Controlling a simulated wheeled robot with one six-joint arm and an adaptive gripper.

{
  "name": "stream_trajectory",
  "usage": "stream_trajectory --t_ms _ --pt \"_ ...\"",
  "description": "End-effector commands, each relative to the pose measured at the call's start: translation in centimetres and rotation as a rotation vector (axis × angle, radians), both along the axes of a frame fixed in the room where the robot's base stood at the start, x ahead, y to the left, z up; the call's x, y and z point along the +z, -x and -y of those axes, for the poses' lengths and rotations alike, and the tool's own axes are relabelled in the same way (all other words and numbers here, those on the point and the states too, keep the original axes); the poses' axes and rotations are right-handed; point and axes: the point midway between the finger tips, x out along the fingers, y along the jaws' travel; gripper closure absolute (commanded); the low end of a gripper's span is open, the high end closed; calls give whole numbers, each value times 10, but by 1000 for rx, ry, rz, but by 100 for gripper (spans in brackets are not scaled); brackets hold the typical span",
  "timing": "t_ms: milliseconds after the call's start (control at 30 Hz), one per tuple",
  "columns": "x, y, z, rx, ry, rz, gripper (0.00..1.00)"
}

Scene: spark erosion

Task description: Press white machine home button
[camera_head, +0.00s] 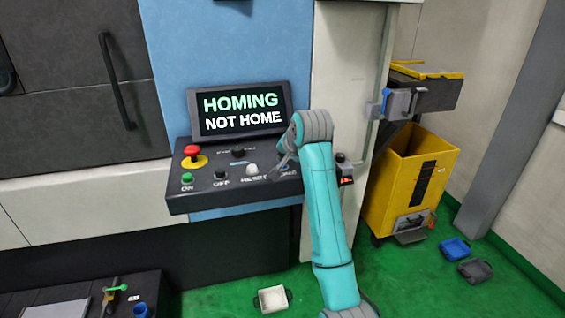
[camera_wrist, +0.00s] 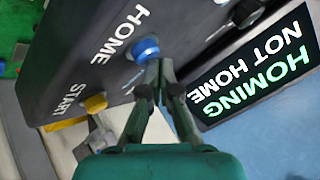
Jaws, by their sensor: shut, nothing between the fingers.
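The machine's black control panel (camera_head: 222,196) stands in front of a blue face. In the wrist view a blue button (camera_wrist: 145,48) sits by the label HOME. My gripper (camera_wrist: 158,68) is shut and empty, its tips right at the edge of the blue button; I cannot tell whether they touch it. In the head view my gripper (camera_head: 283,166) is over the right part of the panel, and my teal arm hides the HOME button. The screen (camera_head: 241,109) reads HOMING, NOT HOME; it also shows in the wrist view (camera_wrist: 250,75).
The panel also has a red stop button (camera_head: 192,151) on yellow, a green ON button (camera_head: 187,177), a black OFF knob (camera_head: 220,173) and a white knob (camera_head: 252,170). A yellow START button (camera_wrist: 95,103) is near my gripper. A yellow bin (camera_head: 398,190) stands right.

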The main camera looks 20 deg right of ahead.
Motion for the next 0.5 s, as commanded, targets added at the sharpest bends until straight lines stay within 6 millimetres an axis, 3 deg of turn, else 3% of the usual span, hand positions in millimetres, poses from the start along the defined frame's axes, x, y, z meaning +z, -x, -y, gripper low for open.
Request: stream_trajectory --t_ms 500 --pt "4 0 0 0 0 -1 100"
